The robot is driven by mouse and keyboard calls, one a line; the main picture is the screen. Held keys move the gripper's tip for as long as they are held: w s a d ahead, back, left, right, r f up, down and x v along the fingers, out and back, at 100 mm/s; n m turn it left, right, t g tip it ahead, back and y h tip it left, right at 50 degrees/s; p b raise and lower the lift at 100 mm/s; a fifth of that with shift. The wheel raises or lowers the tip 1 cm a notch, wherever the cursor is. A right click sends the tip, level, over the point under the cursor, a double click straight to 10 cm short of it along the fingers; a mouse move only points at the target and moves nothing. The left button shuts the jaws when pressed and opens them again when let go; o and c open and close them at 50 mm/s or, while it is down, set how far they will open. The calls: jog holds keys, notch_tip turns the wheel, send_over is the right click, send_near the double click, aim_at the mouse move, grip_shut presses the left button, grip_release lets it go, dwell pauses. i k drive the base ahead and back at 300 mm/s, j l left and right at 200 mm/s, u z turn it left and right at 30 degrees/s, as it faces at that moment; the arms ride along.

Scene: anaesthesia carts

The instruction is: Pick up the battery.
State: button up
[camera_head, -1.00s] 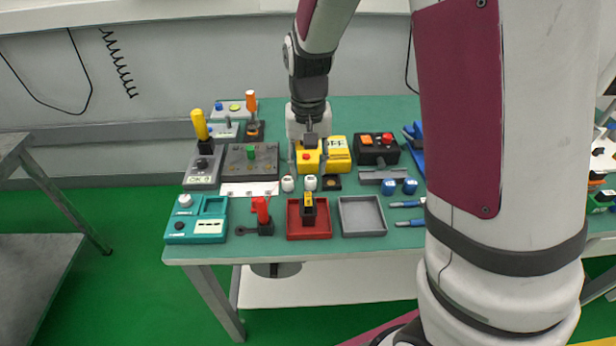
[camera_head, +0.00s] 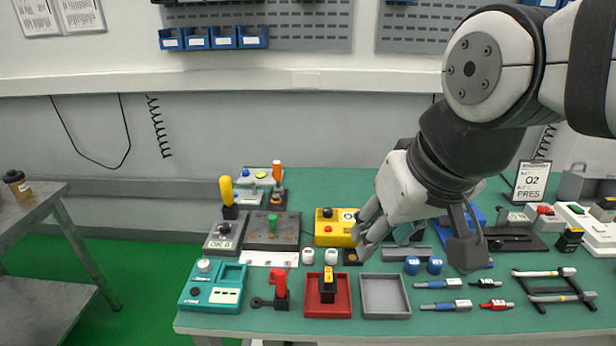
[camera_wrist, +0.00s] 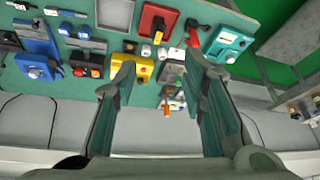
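A small black block with a yellow top, likely the battery (camera_head: 328,284), stands upright in a shallow red tray (camera_head: 342,312) at the front of the green table. The red tray (camera_wrist: 160,13) also shows at the top of the wrist view, upside down. My gripper (camera_head: 364,232) is tilted over the table, behind and right of that tray and beside the yellow box (camera_head: 329,229). In the wrist view my gripper (camera_wrist: 155,68) has its two fingers wide apart with nothing held between them. A similar yellow-and-black block (camera_head: 570,240) stands at the far right.
An empty grey tray (camera_head: 405,296) sits right of the red tray. A red-handled item (camera_head: 281,285) and a teal box (camera_head: 212,288) stand to its left. White and blue caps (camera_head: 412,265) lie behind. Blue pens (camera_head: 446,306) lie to the right. A grey cart (camera_head: 60,235) stands at left.

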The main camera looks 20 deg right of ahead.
aim_at(569, 241)
jog(key=z, duration=1.8)
